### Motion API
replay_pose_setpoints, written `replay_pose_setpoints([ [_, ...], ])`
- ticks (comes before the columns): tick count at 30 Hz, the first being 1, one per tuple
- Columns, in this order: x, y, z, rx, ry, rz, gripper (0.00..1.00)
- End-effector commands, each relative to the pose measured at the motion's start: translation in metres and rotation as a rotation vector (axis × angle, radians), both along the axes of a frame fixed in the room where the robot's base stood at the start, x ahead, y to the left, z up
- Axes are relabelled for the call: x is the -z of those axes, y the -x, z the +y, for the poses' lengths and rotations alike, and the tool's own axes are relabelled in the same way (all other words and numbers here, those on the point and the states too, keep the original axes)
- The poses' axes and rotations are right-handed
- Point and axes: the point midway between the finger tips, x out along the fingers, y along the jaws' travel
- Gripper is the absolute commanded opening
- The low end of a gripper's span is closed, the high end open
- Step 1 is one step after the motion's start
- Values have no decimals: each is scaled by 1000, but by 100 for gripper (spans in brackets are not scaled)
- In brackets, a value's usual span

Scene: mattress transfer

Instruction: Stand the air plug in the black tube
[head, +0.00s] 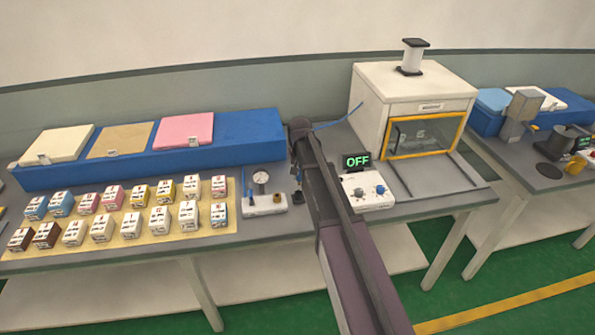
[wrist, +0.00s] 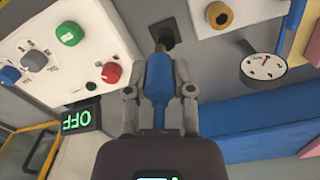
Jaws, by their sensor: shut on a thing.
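The air plug (wrist: 157,95) is a blue body with a brass tip. My gripper (wrist: 160,78) is shut on it, one finger on each side. In the wrist view its brass tip points at the black tube (wrist: 167,28), a small dark square-looking piece, and overlaps its near edge. I cannot tell whether the tip is in the tube or above it. In the head view the black tube (head: 297,197) shows low beside my arm, right of the gauge unit.
The gauge unit (head: 264,203) with a brass knob (wrist: 218,15) stands close to the tube. A control box (head: 365,191) reading OFF is on the other side, before the white chamber (head: 416,85). A blue bench block (head: 230,135) lies behind. Labelled boxes (head: 160,219) fill the left.

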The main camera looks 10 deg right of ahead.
Motion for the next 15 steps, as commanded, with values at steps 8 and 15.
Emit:
replay_pose_setpoints([
  [8, 6, -38, -4, -1, 0, 0, 0],
  [15, 5, -40, -4, -2, 0, 0, 0],
])
